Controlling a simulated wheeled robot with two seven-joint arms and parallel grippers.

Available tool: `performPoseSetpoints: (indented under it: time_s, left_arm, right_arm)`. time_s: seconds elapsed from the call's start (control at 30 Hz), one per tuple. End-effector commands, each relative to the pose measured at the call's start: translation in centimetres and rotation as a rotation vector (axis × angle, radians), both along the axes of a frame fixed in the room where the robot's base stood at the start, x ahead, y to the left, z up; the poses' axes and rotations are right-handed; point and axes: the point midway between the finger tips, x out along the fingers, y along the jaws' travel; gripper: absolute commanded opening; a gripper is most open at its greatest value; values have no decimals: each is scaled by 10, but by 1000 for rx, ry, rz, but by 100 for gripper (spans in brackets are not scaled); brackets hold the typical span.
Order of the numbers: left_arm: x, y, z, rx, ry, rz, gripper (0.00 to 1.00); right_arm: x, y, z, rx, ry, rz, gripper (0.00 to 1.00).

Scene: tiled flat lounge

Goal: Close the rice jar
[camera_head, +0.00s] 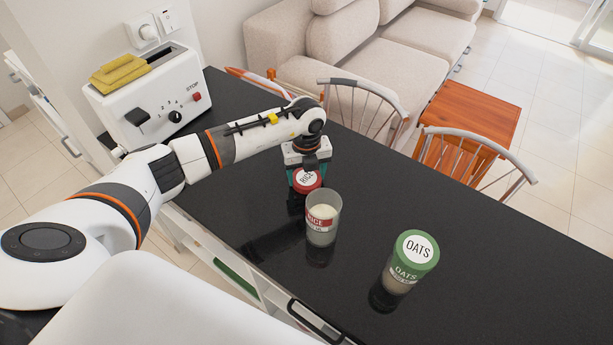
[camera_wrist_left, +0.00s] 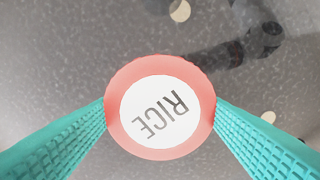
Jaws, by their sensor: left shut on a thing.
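The rice jar (camera_head: 322,222) stands upright on the black counter, its top open, with pale contents and a red RICE label. My left gripper (camera_head: 306,184) is just behind and to the left of the jar in the head view. It is shut on the red rice lid (camera_head: 307,179). In the left wrist view the lid (camera_wrist_left: 160,107) is face up, with a white RICE disc, between the two teal fingers (camera_wrist_left: 160,110). The lid is apart from the jar's mouth. I cannot tell its exact height above the counter. My right gripper is not in view.
A closed oats jar (camera_head: 410,262) with a green lid stands to the right of the rice jar. A white toaster (camera_head: 155,100) is at the counter's far left end. Chairs (camera_head: 478,160) line the far edge. The counter (camera_head: 480,250) right of the oats jar is clear.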

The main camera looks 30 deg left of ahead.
Motion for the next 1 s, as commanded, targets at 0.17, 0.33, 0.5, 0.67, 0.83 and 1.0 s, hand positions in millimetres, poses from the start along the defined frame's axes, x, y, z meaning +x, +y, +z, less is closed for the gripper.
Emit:
performPoseSetpoints:
  time_s: [0.17,0.33,0.5,0.67,0.83,1.0]
  left_arm:
    - [2,1,29,0,-7,-1,43]
    - [1,1,63,0,-7,0,43]
    - [1,0,87,-1,-3,-1,43]
    - [0,0,96,0,-3,0,43]
    - [0,0,96,0,-1,1,43]
    - [0,0,96,0,-1,-3,43]
  right_arm:
    - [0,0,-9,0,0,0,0]
    - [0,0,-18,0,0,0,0]
    - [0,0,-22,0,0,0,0]
    - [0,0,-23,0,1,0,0]
    - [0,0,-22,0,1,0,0]
    - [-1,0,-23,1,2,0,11]
